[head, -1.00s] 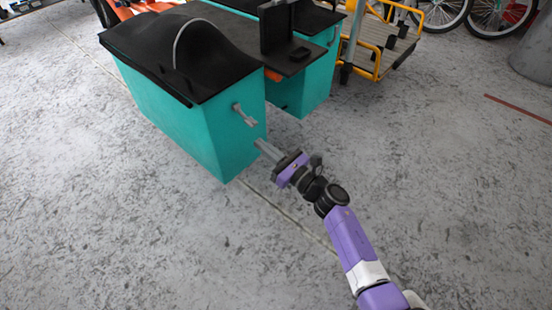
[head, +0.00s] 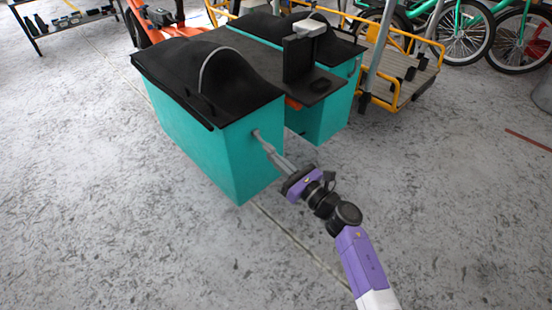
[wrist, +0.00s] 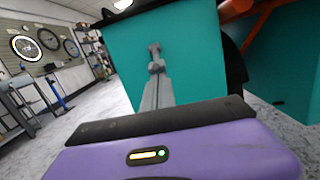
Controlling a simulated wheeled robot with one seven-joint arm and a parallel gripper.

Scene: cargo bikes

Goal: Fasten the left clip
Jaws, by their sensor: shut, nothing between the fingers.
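The left clip (head: 256,135) is a small grey piece on the end face of the near teal box (head: 245,165). It also shows in the wrist view (wrist: 154,50), standing upright on the teal face. My gripper (head: 270,151) is shut and empty, with its grey fingertips at the lower part of the clip. In the wrist view the fingers (wrist: 157,80) point at the clip and overlap its lower end. I cannot tell whether they touch it. The black lid (head: 205,75) covers the top of the near box.
A second teal box (head: 325,110) stands behind, with a black seat part (head: 300,65) between the two. A yellow-framed cart (head: 400,80) and several bicycles (head: 470,30) are farther back. The grey floor in front and to the left is clear.

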